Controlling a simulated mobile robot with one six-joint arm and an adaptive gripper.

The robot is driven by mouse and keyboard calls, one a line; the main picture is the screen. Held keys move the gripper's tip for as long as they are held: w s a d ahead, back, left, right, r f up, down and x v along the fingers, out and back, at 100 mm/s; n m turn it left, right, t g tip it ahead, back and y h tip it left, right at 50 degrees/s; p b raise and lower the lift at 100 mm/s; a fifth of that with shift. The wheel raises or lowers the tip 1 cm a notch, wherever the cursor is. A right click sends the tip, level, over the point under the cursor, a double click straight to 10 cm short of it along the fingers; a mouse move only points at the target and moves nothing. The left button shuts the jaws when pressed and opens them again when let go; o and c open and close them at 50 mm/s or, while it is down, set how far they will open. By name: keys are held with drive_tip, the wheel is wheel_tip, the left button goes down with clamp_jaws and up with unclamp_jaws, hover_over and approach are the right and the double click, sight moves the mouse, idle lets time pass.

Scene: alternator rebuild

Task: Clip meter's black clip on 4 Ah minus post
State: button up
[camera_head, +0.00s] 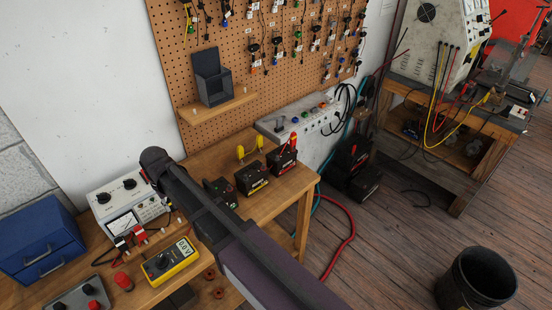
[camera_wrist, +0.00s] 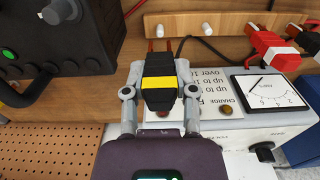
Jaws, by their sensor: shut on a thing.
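In the wrist view my gripper (camera_wrist: 160,74) is shut on a black clip (camera_wrist: 159,90) with a yellow band. Two copper-coloured prongs point away from my gripper, and a black cable runs off near them. The yellow meter (camera_head: 170,259) lies on the bench in the head view and shows about 0.0. Several black batteries stand on the bench: one (camera_head: 221,191) beside my arm, one (camera_head: 251,178) in the middle, one (camera_head: 282,157) at the right. Their ratings are too small to read. In the head view my arm hides the gripper and held clip.
A white charger (camera_head: 127,207) with a dial stands left of my arm; its panel (camera_wrist: 228,118) also shows in the wrist view. Red clips (camera_wrist: 272,50) sit beside a pegged wooden rail (camera_wrist: 215,27). A black box (camera_wrist: 80,45) with a green light is close at the left.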

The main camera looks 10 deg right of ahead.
drive_tip(key=shift+r, duration=0.2)
wheel_tip(320, 180, up, 10)
drive_tip(key=p, duration=1)
drive_tip(key=shift+r+p, duration=0.2)
drive_tip(key=shift+p, duration=0.2)
drive_tip(key=shift+w+d, duration=0.1)
drive_tip(key=shift+d, duration=0.15)
drive_tip(key=w+d, duration=0.7)
drive_tip(key=d, duration=0.5)
drive_tip(key=w+d, duration=0.6)
drive_tip(key=d, duration=0.5)
drive_tip(key=w+d, duration=0.7)
drive_tip(key=d, duration=0.5)
drive_tip(key=b, duration=0.5)
hover_over(277, 156)
drive_tip(key=shift+d+f, duration=0.1)
drive_tip(key=shift+f, duration=2.6)
drive_tip(key=shift+f, duration=0.1)
drive_tip(key=shift+f+b, duration=1.1)
drive_tip(key=shift+b, duration=0.25)
